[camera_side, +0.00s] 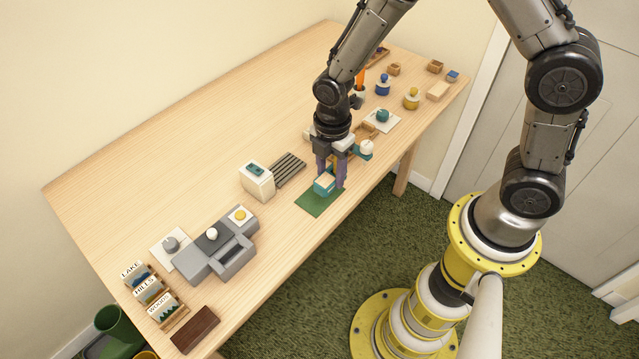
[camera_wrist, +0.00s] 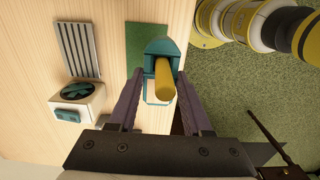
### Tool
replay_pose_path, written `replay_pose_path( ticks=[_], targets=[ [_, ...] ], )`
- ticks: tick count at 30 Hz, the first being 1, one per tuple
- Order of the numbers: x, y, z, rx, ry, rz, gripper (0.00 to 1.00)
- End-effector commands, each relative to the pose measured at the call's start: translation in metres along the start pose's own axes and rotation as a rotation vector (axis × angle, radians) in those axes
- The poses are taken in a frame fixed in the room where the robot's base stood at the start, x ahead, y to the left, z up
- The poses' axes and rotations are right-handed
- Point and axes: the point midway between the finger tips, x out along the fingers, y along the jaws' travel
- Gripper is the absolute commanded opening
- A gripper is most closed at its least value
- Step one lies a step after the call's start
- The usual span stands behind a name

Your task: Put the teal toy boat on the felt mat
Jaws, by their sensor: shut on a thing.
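The teal toy boat (camera_side: 323,186) has a pale cabin and, in the wrist view, a yellow funnel (camera_wrist: 164,82) and a teal hull (camera_wrist: 160,46). My gripper (camera_side: 332,178) is shut on the boat, with one purple finger on each side of it, as the wrist view also shows (camera_wrist: 160,76). The green felt mat (camera_side: 316,204) lies flat near the table's front edge; it also shows in the wrist view (camera_wrist: 145,34). The boat is over the mat's far part. I cannot tell whether its hull touches the felt. The fingers hide part of the boat.
A cream box with a teal top (camera_side: 258,181) and a dark slatted rack (camera_side: 288,169) stand left of the mat. A grey block station (camera_side: 215,255) is farther left. Small toys and a white pad (camera_side: 382,121) crowd the right. The table's back is clear.

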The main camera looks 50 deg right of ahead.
Motion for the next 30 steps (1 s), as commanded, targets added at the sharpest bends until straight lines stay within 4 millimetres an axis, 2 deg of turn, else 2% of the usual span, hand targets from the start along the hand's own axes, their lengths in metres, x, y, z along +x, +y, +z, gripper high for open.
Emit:
replay_pose_path(
  ticks=[3, 6, 13, 19, 30],
  targets=[
    [0.016, 0.013, -0.003, 0.0, 0.0, -0.001, 0.0],
    [0.023, 0.019, -0.004, 0.0, 0.0, 0.001, 0.0],
    [0.034, 0.028, -0.006, 0.0, 0.0, 0.001, 0.0],
    [0.06, 0.026, -0.006, 0.0, 0.0, 0.001, 0.0],
    [0.065, 0.027, -0.006, 0.0, 0.0, 0.002, 0.0]
  ],
)
